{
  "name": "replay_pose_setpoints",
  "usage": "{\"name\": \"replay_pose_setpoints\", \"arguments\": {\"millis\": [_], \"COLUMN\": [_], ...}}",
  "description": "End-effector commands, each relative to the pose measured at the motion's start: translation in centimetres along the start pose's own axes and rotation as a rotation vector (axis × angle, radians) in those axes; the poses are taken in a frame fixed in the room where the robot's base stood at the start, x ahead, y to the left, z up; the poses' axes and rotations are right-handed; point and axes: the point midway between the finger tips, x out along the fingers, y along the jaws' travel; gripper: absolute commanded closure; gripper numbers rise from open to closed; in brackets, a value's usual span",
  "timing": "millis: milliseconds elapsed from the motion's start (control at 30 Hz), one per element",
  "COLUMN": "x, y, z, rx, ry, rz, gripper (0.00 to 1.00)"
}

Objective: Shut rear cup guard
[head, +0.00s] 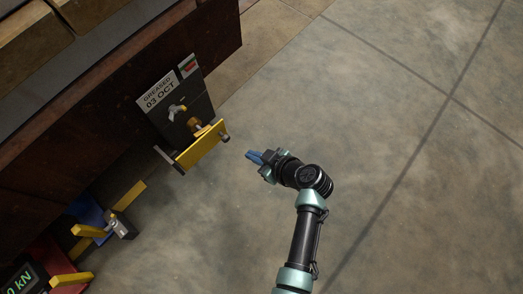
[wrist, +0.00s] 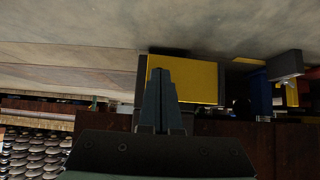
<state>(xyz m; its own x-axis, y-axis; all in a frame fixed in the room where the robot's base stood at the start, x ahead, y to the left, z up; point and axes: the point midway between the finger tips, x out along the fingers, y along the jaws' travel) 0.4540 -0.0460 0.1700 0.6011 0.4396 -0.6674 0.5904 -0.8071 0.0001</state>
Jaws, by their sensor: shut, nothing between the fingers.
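A yellow plate (head: 200,146), which looks like the cup guard, stands out from a dark panel (head: 185,95) with a "GREASED 03 OCT" label. It sits in front of a brass fitting (head: 195,126) and is apart from the panel face. I cannot tell if it is the rear one. My gripper (head: 253,157) is shut and empty, just right of the plate, with a small gap in the head view. In the wrist view my fingertips (wrist: 159,73) overlap the left part of the yellow plate (wrist: 200,82); contact cannot be told.
Below left are a blue fixture (head: 88,213) with yellow bars, a red fixture and a display (head: 22,281) reading kN. A dark brown bench side (head: 75,130) runs along the left. The concrete floor (head: 420,120) to the right is clear.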

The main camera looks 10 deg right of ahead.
Motion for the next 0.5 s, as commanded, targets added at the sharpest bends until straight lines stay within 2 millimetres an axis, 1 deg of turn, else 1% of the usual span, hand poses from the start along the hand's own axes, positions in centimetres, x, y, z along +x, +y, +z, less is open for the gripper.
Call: {"name": "replay_pose_setpoints", "arguments": {"millis": [33,200,233,333,500], "x": [1.6,4.6,5.1,6.1,7.1], "y": [0.1,0.1,0.1,0.1,0.1], "z": [0.5,0.5,0.4,-1.1,-2.2], "rx": [-0.002,-0.002,-0.002,-0.004,0.000], "ry": [0.000,0.000,0.000,0.001,-0.001], "rz": [0.000,0.000,0.001,0.002,0.002], "gripper": [1.00,1.00,1.00,1.00,1.00]}}
